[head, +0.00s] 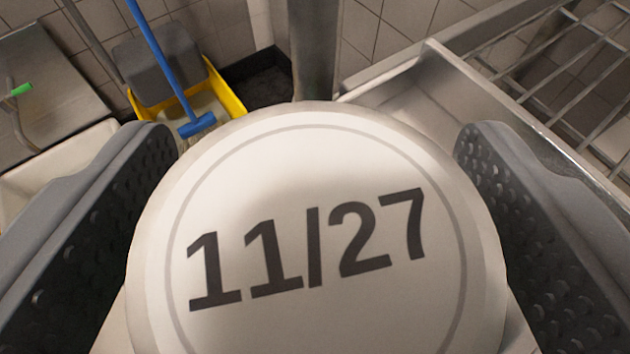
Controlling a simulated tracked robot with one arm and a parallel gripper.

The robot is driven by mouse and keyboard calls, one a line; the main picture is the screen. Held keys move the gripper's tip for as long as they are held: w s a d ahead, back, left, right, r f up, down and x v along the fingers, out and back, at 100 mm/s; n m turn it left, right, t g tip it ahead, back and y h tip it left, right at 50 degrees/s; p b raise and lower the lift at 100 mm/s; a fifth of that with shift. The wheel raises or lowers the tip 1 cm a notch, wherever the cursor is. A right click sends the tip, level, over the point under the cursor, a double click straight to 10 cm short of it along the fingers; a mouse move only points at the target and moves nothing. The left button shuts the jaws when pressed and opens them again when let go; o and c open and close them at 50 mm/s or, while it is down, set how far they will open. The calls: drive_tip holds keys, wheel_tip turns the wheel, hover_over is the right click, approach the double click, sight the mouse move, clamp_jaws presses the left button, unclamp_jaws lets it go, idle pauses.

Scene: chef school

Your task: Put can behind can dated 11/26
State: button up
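A can (320,310) with a round, pale lid fills the lower middle of the view. Its lid reads "11/27" in dark figures inside a grey ring. My gripper (314,145) has one dark, perforated finger on each side of the can, and the lid's edge meets or overlaps both fingers in the picture. The gripper looks shut on this can. The can's body and the contact below the lid are mostly hidden. No can dated 11/26 is in view.
A metal wire rack (560,70) and a steel tray-like surface (420,105) are at the right. A grey upright post (314,50) stands behind the can. A yellow mop bucket (232,92) with a blue handle and a steel counter (45,85) are at the left.

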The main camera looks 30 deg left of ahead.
drive_tip(key=shift+r, duration=0.1)
drive_tip(key=b+v, duration=0.1)
drive_tip(key=v, duration=1.1)
idle(0.5)
